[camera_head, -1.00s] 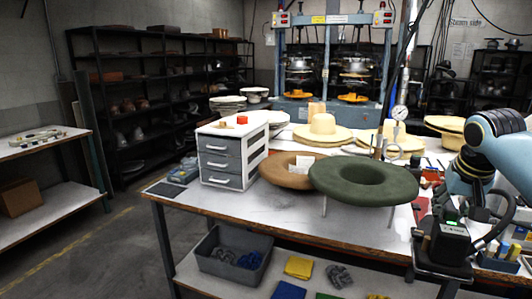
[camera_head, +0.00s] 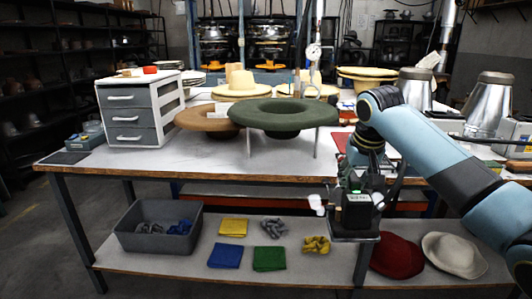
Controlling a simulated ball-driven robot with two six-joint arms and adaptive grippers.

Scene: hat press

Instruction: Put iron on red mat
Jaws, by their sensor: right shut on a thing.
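A dark, boxy iron (camera_head: 357,214) with a small lit display and a flat plate at its bottom hangs in front of the table's front edge. My right gripper (camera_head: 361,180) is shut on the iron from above. Its fingers are dark and hard to make out against the iron. A red surface (camera_head: 339,142), which looks like the red mat, shows on the table top just behind and left of my right arm. My left gripper is out of view.
A green hat (camera_head: 284,112) on a stand and a brown hat (camera_head: 205,118) stand left of the red surface. A grey drawer unit (camera_head: 130,115) is at the table's left. Metal cones (camera_head: 489,99) stand at the right. The front middle of the table is clear.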

